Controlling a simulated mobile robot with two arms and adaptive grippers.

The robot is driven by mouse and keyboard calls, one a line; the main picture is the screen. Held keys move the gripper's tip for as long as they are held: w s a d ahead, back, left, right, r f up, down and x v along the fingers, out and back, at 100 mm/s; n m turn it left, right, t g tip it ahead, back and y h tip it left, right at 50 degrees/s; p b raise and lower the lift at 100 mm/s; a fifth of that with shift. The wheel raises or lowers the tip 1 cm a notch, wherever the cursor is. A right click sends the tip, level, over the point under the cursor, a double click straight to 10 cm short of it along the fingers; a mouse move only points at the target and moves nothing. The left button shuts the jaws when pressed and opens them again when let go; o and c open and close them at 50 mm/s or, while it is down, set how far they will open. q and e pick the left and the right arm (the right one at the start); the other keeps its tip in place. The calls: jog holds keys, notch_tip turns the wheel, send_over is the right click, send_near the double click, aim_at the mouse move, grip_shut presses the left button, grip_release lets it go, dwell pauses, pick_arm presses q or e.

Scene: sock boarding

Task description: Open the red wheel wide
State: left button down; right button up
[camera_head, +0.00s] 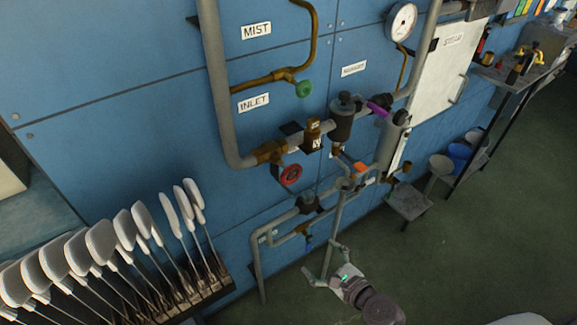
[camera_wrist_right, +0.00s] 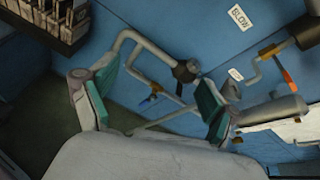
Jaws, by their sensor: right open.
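The red wheel (camera_head: 290,174) is a small round handwheel on a brass valve (camera_head: 268,153) at the lower bend of the grey inlet pipe, on the blue wall. I cannot tell from this view how far it is turned. My right gripper (camera_head: 322,260) is open and empty, below and to the right of the wheel and apart from it. Its two teal-padded fingers (camera_wrist_right: 160,98) are spread in the right wrist view, where I do not see the red wheel. My left gripper is not in view.
Grey lower pipes (camera_head: 258,255) with a blue-handled valve (camera_head: 309,241) run near my right gripper. An orange handle (camera_head: 359,168) and a green knob (camera_head: 304,89) are on other pipes. A rack of pale paddle-shaped boards (camera_head: 88,250) stands at left. Green floor is open at right.

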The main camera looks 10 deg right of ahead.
notch_tip(320, 180, up, 12)
jog(key=m+t, duration=0.2)
jog(key=m, duration=0.3)
jog(key=m+t+y+p, duration=0.1)
jog(key=m+t+y, duration=0.1)
send_near(293, 177)
jog(key=p+x, duration=0.3)
jog(key=x, duration=0.6)
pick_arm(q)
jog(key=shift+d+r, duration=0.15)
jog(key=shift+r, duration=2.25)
pick_arm(e)
jog(key=shift+x, duration=0.75)
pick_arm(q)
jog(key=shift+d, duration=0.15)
pick_arm(e)
jog(key=c, duration=1.2)
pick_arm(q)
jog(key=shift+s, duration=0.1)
pick_arm(e)
jog(key=shift+o, duration=0.2)
jog(key=shift+n, duration=0.4)
